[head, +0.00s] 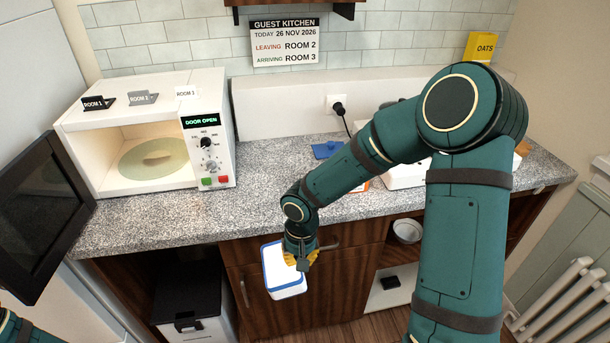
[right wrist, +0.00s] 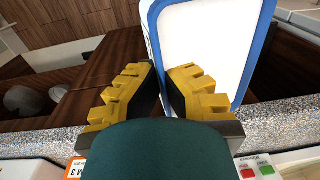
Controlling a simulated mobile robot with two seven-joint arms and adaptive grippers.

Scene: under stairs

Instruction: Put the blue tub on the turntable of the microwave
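The blue tub (head: 284,283), white with a blue rim, hangs tilted in front of the counter's front edge in the head view. My right gripper (head: 300,258) is shut on its upper edge. In the right wrist view the tub (right wrist: 207,45) shows its pale face and blue rim, with the edge between the yellow fingers (right wrist: 160,75). The microwave (head: 210,125) stands on the counter at the left with its dark door (head: 38,220) swung open to the left. Its round turntable (head: 135,160) is visible inside and looks empty. My left gripper is out of view; only a bit of arm shows at bottom left.
Small room signs (head: 143,98) stand on the microwave. A flat blue piece (head: 328,150) lies on the counter (head: 260,200) behind my right arm. Below are open shelves with a bowl (head: 407,230) and a dark bin (head: 188,300). The counter right of the microwave has free room.

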